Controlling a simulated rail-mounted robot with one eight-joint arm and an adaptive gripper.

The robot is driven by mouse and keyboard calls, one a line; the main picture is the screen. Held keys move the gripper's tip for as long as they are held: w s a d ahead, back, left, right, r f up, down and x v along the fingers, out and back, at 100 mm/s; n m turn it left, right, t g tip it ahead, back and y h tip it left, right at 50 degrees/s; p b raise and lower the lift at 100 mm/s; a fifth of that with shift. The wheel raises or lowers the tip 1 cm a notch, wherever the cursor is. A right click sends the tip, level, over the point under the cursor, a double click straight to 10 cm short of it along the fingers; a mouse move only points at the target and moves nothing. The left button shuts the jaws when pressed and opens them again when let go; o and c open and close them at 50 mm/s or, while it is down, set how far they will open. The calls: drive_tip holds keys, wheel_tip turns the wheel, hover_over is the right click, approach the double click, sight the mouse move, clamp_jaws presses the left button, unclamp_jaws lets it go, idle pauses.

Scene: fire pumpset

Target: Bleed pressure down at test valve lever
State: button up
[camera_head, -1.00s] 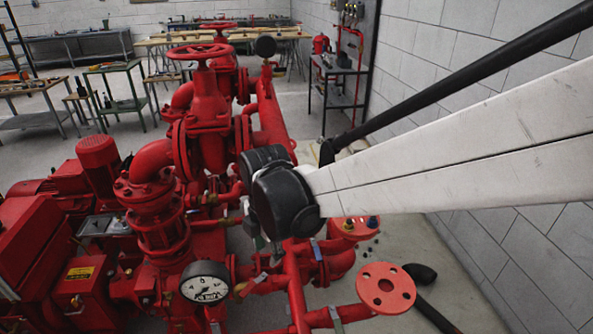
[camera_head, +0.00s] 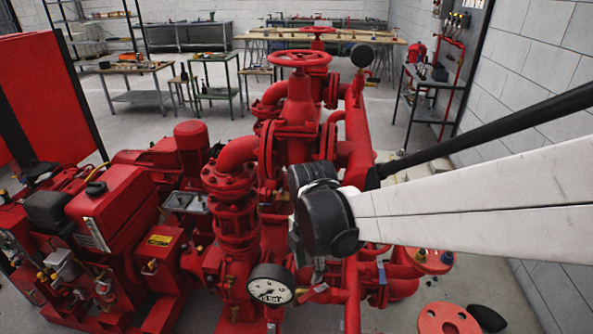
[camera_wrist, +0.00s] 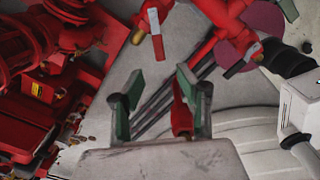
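In the wrist view, my gripper (camera_wrist: 158,100) is open, with its two green-padded fingers apart. A red lever-like piece (camera_wrist: 182,115) shows between the fingers, close to the right one; I cannot tell whether it touches. I cannot tell which is the test valve lever. In the head view, my arm's black joint covers the gripper area. A pressure gauge (camera_head: 271,286) and a small red lever (camera_head: 314,292) show below it.
The red pump and pipes (camera_head: 232,215) fill the middle. A red flange (camera_head: 447,318) is at lower right. A white block wall (camera_head: 545,60) bounds the right side. Workbenches (camera_head: 300,40) stand at the back, with open floor before them.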

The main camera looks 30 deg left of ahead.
sight(306, 295)
wheel_tip(306, 295, down, 10)
drive_tip(key=b, duration=0.4)
drive_tip(key=shift+w+a+f+b, duration=0.1)
drive_tip(key=shift+a+f+b, duration=0.05)
drive_tip(key=shift+b, duration=0.2)
clamp_jaws()
